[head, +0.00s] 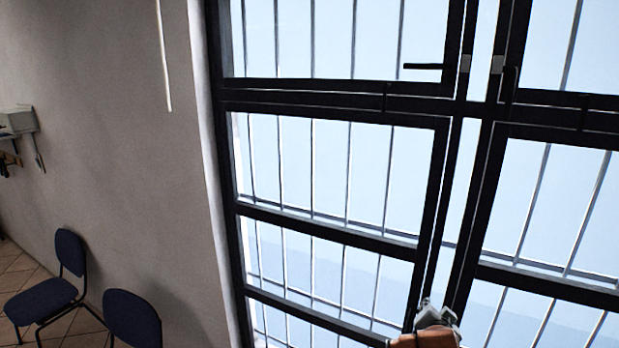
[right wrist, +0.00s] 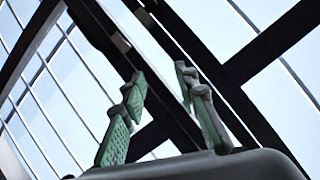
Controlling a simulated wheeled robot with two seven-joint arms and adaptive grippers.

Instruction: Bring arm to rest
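My right gripper (right wrist: 160,92) shows in the right wrist view with its two green-padded fingers apart and nothing between them. Behind the fingers are only dark window bars and bright panes. In the head view a small part of a grey gripper with a brown-orange piece (head: 425,339) shows at the bottom edge, right of the middle, in front of the window. It seems to be my right one, but its arm is cut off by the frame. My left gripper is not in view.
A large dark-framed window (head: 330,230) with thin bars fills the middle and right. A plain grey wall (head: 120,150) is at the left. Two dark blue chairs, one nearer (head: 132,318) and one farther (head: 70,252), stand by the wall on a tiled floor (head: 18,272).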

